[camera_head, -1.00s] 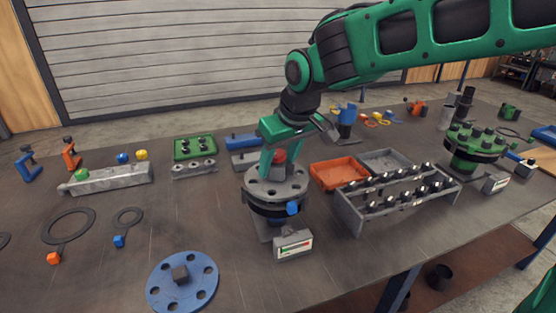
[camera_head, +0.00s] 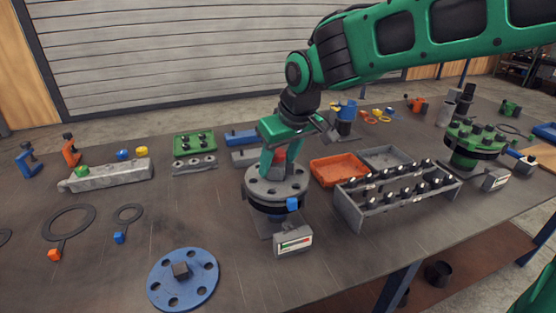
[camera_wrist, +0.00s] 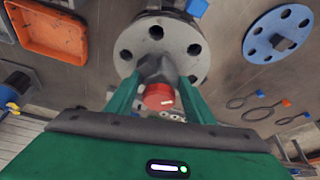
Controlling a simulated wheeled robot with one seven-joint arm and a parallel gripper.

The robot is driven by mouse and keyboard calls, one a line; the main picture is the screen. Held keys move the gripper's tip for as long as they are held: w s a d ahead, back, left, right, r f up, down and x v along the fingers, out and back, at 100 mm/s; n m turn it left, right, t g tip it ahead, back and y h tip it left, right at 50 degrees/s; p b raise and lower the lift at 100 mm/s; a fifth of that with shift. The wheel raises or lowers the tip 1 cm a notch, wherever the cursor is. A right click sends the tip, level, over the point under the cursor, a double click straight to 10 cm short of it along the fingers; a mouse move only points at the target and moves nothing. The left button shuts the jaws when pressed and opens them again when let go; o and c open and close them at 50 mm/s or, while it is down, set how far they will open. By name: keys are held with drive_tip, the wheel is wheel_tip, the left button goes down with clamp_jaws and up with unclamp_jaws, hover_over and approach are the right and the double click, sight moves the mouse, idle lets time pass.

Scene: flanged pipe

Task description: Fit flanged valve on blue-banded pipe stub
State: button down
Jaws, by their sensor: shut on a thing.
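The flanged valve (camera_head: 270,181) has a round grey flange with bolt holes, a dark body and a red knob. In the wrist view the flange (camera_wrist: 130,38) lies beyond my fingers, and the red knob (camera_wrist: 158,96) shows between them. My gripper (camera_head: 275,160) is shut on the valve's upper part. The valve is upright over the pipe stub (camera_head: 264,225), its flange above a dark ring with a blue tab (camera_head: 292,203). I cannot tell whether a small gap remains under the flange. The stub's band and the bolt-hole alignment below are hidden.
A gauge box (camera_head: 293,241) stands before the stub. A blue flange (camera_head: 183,279) lies front left, ring gaskets (camera_head: 68,221) farther left. A bolt rack (camera_head: 397,195) and orange tray (camera_head: 338,170) stand to the right. A green flanged stub (camera_head: 473,142) stands far right.

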idle(0.3)
drive_tip(key=c, duration=0.8)
unclamp_jaws()
drive_tip(key=shift+o, duration=0.2)
drive_tip(key=w+v, duration=0.1)
drive_tip(key=v, duration=0.8)
drive_tip(key=w+a+r+v, duration=0.1)
drive_tip(key=v, duration=0.9)
drive_tip(key=shift+w+a+r, duration=0.2)
drive_tip(key=shift+w+a, duration=0.15)
